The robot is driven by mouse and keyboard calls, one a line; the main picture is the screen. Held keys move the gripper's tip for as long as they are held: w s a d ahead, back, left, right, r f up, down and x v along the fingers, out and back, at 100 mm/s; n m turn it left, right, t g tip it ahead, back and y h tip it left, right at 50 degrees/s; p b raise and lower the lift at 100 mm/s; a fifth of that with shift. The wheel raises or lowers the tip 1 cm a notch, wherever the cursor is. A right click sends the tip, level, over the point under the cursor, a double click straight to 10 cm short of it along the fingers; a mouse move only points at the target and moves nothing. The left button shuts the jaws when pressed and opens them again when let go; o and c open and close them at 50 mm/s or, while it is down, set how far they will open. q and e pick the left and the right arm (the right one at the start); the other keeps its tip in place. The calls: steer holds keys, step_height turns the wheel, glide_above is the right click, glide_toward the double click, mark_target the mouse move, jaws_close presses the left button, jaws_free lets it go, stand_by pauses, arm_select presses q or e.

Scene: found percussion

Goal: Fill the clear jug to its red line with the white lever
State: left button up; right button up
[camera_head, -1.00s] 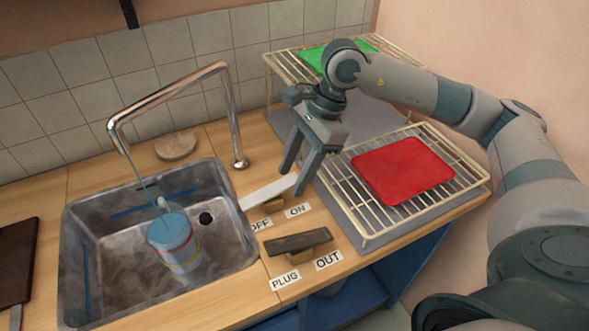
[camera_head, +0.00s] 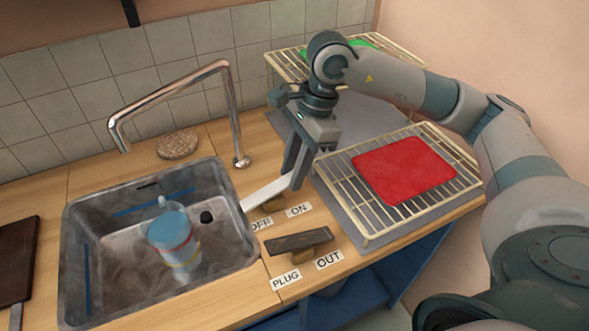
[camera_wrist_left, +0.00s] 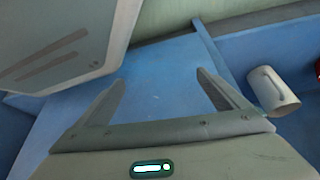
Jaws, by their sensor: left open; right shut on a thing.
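The clear jug (camera_head: 174,240) stands in the steel sink, with blue-tinted contents and red and yellow bands around it. The red line's exact match with the water level is too small to tell. The faucet (camera_head: 175,86) arches over the sink, and no stream shows from its spout. The white lever (camera_head: 265,194) lies beside the OFF and ON labels. My right gripper (camera_head: 293,177) is shut on the lever's right end. My left gripper (camera_wrist_left: 160,100) is open and empty in the left wrist view; it is outside the head view.
The sink (camera_head: 105,305) has a dark drain. A dark lever (camera_head: 299,241) sits by the PLUG and OUT labels, close to the white lever. A wire rack (camera_head: 350,195) holds a red mat (camera_head: 403,170). In the left wrist view, a white mug (camera_wrist_left: 272,92) lies beside a blue surface.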

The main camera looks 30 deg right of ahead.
steer(key=o, duration=0.7)
arm_select(q)
steer(key=shift+w+r, duration=0.25)
steer(key=shift+w, duration=0.45)
arm_select(e)
steer(key=o, duration=0.3)
arm_select(q)
steer(key=shift+s, duration=0.1)
arm_select(e)
steer(key=shift+o, duration=0.2)
steer(key=shift+r, duration=0.1)
steer(key=shift+v, duration=0.8)
arm_select(q)
steer(key=shift+s+a+f+g+y+b, duration=0.15)
steer(key=shift+s+a+f+g+b, duration=0.15)
steer(key=shift+s+a+b, duration=0.2)
steer(key=shift+s+a+f+g+y+b, duration=0.2)
steer(key=shift+s+a+f+b, duration=0.1)
steer(key=shift+s+a+b, duration=0.15)
arm_select(e)
steer(key=v, duration=1.5)
steer(key=shift+r, duration=0.3)
arm_select(q)
steer(key=shift+d, duration=0.2)
arm_select(e)
steer(key=shift+d, duration=0.1)
